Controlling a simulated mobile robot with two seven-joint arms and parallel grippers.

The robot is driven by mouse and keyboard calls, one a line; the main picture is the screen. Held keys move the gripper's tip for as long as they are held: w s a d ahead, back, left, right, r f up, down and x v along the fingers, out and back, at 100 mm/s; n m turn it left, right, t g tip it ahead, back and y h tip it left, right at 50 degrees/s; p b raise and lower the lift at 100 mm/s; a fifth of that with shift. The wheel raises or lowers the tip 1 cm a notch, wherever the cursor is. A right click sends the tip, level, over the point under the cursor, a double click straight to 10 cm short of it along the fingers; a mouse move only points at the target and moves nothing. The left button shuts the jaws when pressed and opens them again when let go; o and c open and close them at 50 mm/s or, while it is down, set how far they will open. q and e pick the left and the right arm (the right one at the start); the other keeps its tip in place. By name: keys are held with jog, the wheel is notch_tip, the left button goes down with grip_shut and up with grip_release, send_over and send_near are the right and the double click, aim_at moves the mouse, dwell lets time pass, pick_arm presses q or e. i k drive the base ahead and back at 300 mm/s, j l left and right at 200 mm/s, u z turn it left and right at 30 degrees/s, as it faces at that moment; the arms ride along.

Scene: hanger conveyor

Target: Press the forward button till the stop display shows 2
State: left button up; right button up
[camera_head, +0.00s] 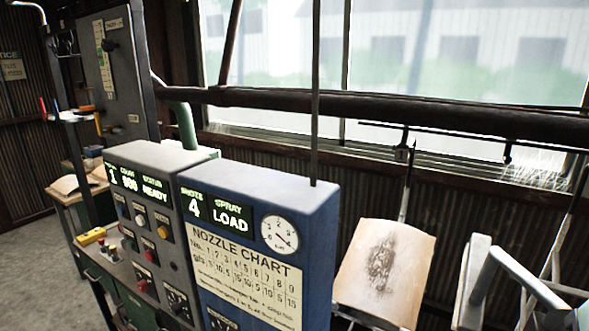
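A grey control panel (181,159) stands left of centre. Neither of my grippers is in view.
A blue panel (262,196) adjoins on the right, with a display reading 4 and LOAD, a gauge (280,235) and a nozzle chart (246,274). A stained tan board (384,268) hangs beyond it. Grey metal framing (508,277) occupies the lower right. A cluttered bench stands left.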

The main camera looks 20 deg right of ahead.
aim_at(140, 220)
jog(key=k+j, duration=0.1)
jog(key=j, duration=0.55)
jog(key=k+j, duration=0.1)
jog(key=j, duration=0.5)
